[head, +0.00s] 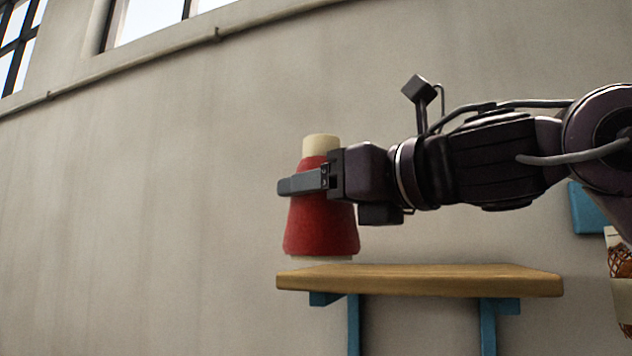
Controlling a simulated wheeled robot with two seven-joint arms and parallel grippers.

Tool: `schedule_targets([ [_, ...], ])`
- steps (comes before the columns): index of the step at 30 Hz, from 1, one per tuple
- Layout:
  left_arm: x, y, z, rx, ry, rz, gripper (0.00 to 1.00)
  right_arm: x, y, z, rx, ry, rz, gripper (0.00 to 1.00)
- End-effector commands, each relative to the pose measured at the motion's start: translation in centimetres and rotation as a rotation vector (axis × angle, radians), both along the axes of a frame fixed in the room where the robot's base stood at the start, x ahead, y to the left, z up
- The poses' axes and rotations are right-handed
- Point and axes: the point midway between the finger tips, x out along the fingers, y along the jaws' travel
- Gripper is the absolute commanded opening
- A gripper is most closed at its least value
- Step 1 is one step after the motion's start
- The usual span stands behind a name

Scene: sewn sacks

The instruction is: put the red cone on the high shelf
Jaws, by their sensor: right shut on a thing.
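The red cone (320,228) is a red thread cone with a cream top and a cream rim at its base. It is upright in the middle of the head view. My right gripper (303,181) comes in from the right and is shut on the upper part of the cone. The high shelf (430,282) is a wooden board on blue brackets. My left gripper is not in view.
The visible shelf top is bare. A plain wall (150,200) stands behind, with a pipe (130,68) and windows above.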

Motion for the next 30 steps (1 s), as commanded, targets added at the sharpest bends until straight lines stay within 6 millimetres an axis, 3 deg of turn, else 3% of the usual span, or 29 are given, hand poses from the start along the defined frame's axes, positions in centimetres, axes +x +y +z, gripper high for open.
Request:
schedule_targets([
  [30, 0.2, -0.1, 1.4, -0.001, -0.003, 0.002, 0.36, 7.8, -2.5, -0.5, 0.001, 0.0, 0.0, 0.37],
])
